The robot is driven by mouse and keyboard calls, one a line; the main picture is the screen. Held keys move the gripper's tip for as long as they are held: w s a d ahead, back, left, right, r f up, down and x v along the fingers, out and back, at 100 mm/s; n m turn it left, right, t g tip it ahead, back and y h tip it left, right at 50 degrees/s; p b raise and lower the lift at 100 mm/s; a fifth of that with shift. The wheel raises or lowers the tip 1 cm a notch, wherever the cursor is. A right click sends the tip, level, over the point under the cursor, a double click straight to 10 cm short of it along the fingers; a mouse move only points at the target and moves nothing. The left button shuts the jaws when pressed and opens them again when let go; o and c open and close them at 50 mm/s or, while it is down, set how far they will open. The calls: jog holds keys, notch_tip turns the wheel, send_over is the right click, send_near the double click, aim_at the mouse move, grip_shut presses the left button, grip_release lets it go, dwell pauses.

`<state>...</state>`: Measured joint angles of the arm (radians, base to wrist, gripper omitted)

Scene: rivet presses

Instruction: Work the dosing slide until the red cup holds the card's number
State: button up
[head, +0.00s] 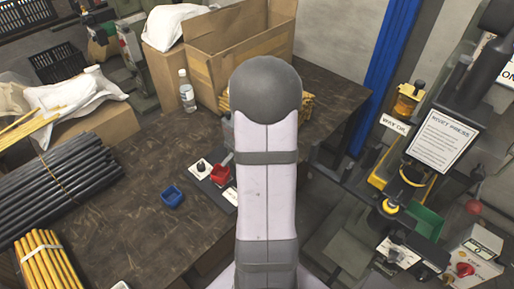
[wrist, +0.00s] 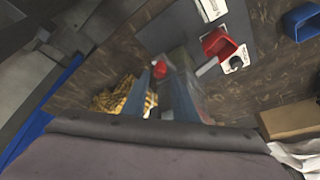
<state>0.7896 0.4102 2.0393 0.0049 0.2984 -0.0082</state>
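The red cup (head: 220,174) stands on a dark plate on the table, just left of my arm; it also shows in the wrist view (wrist: 219,45). A white patch with a black knob (wrist: 236,62) is beside it. A grey block (wrist: 180,62) stands near the plate, with a red knob (wrist: 160,69) beside it, probably the slide's handle. My gripper (wrist: 160,82) has its two fingers apart, with the red knob between or just beyond their tips; contact cannot be told. My arm hides the gripper and block in the head view. The card's number and the cup's contents are unreadable.
A blue cup (head: 172,197) stands left of the plate. A cardboard box (head: 240,45), a bottle (head: 186,90) and yellow bundles (head: 308,106) are behind. Dark rods (head: 60,175) lie left. A rivet press (head: 440,140) stands right. The table's middle left is clear.

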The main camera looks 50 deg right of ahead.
jog(key=shift+x, duration=1.7)
grip_shut()
